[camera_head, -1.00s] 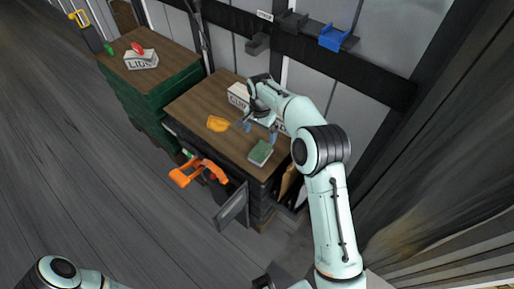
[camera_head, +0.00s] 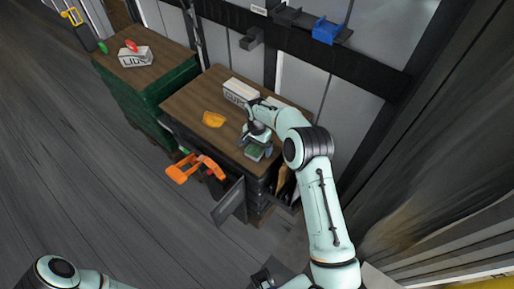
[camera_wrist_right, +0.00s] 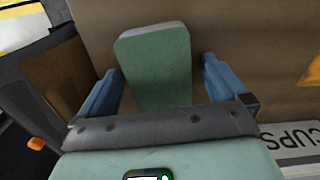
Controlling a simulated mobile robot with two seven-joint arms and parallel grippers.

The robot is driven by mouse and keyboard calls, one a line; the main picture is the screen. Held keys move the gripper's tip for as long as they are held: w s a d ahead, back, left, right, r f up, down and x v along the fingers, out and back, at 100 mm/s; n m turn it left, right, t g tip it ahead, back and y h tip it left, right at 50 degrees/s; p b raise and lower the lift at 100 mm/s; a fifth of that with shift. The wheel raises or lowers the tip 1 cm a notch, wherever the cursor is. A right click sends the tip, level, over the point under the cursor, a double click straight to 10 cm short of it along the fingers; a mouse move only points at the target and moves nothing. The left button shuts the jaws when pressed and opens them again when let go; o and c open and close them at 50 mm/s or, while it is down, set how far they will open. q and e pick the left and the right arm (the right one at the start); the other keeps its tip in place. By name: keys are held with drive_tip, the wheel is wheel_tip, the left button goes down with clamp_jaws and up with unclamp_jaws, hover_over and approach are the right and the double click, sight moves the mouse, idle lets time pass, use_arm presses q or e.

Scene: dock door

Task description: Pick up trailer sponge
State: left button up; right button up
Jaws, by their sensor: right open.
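The trailer sponge, a green block with a paler edge, lies on the brown top of the dark cabinet (camera_head: 188,97), near its front right corner. In the head view the sponge (camera_head: 254,152) is partly covered by my right gripper (camera_head: 258,149), which is right over it. In the right wrist view the sponge (camera_wrist_right: 157,68) shows between the two blue fingers of my right gripper (camera_wrist_right: 160,70). The fingers are apart, with a gap visible on both sides of the sponge. Part of my left arm shows at the lower left; its gripper is out of view.
A yellow-orange cloth-like item (camera_head: 213,119) and a white CUPS box (camera_head: 240,92) are on the same top. An orange object (camera_head: 195,168) and an open door (camera_head: 229,201) stick out in front. A green cabinet (camera_head: 130,88) holds a LIDS box (camera_head: 136,56).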

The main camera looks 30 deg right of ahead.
drive_tip(key=c, duration=1)
drive_tip(key=shift+c, duration=0.3)
drive_tip(key=shift+r, duration=0.15)
